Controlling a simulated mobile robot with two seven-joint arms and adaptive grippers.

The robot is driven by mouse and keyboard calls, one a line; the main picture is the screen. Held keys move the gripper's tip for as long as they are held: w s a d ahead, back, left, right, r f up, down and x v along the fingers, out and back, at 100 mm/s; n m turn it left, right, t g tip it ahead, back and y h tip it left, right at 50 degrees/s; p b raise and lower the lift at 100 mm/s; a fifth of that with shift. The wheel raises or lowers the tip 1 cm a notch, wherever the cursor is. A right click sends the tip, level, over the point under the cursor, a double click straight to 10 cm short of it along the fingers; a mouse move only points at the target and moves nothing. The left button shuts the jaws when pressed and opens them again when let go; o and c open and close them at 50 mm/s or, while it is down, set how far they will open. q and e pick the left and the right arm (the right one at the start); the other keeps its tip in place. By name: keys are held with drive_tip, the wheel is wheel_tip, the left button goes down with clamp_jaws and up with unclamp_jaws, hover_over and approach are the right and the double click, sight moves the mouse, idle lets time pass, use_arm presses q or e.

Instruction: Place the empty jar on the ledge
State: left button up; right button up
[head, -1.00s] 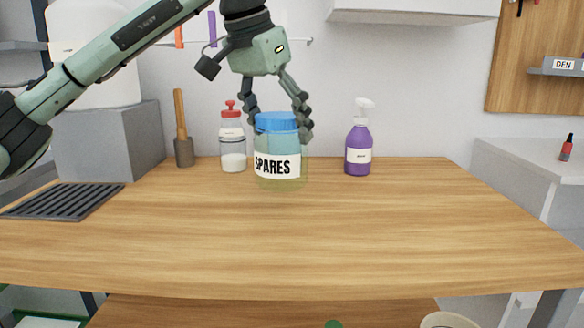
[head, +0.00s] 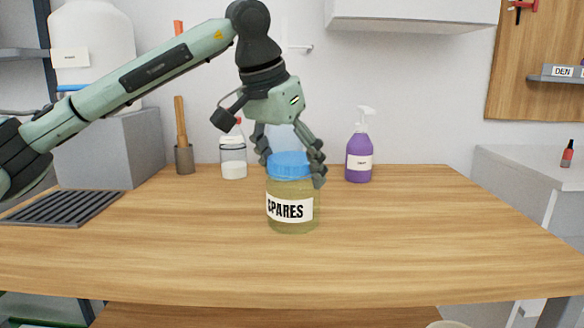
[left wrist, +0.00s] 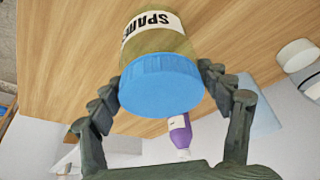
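The jar (head: 292,211) is see-through and yellowish, with a blue lid and a white "SPARES" label; I see no contents. It is upright over the middle of the wooden counter (head: 180,250); I cannot tell whether its base touches the wood. My left gripper (head: 291,168) comes down from above with its fingers on both sides of the lid, shut on it. The left wrist view shows the lid (left wrist: 160,85) between the fingertips (left wrist: 158,78). A narrow grey ledge (head: 555,79) is on the wooden wall panel at the right. My right gripper is not in view.
Behind the jar stand a purple spray bottle (head: 359,160), a clear container of white material (head: 233,165) and a wooden-handled tool (head: 182,140). A dark grate (head: 65,207) lies at left. The counter's front and right are clear. A white cabinet (head: 411,15) hangs above.

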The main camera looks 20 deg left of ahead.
use_arm(q)
drive_tip(key=o, duration=0.4)
drive_tip(key=shift+r, duration=0.15)
